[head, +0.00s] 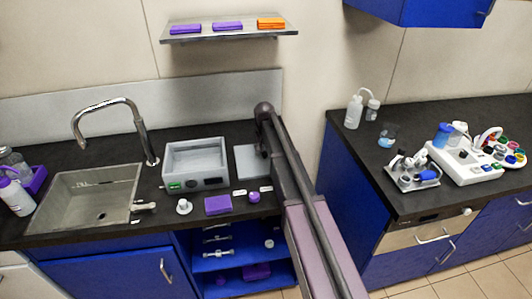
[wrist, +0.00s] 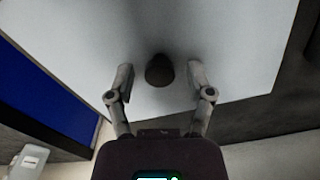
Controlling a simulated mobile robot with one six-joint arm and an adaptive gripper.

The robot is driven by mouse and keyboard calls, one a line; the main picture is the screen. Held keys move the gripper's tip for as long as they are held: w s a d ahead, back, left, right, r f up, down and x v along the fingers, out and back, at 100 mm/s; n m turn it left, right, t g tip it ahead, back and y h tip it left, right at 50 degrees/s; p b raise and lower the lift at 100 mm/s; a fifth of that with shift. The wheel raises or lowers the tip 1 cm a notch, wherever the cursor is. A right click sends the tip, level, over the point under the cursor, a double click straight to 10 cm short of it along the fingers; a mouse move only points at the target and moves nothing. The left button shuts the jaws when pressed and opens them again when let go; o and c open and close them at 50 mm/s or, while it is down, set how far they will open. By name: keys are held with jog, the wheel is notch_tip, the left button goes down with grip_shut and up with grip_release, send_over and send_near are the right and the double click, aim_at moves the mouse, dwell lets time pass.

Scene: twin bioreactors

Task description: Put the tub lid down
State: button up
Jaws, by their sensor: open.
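The tub lid (head: 247,163) is a flat pale grey plate. In the head view it lies on the dark counter just right of the open grey tub (head: 195,179), with its right part hidden behind my arm. In the wrist view the lid (wrist: 225,35) fills much of the picture, with a dark round knob (wrist: 159,70) on it. My gripper (wrist: 160,76) is open, with one finger on each side of the knob and a visible gap to both. In the head view my gripper is hidden by my arm.
A purple block (head: 218,205) and a purple round piece (head: 254,197) lie at the counter's front edge. The sink (head: 84,205) is left of the tub. A shelf (head: 230,37) hangs above. Lab devices (head: 470,163) stand on the right counter.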

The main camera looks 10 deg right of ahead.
aim_at(265, 153)
notch_tip(265, 153, up, 12)
jog(key=p, duration=1.1)
jog(key=shift+f, duration=0.2)
dwell(0.4)
jog(key=s+n, duration=0.3)
jog(key=s, duration=2.6)
jog(key=shift+s+d+n, duration=0.2)
jog(key=shift+n, duration=0.1)
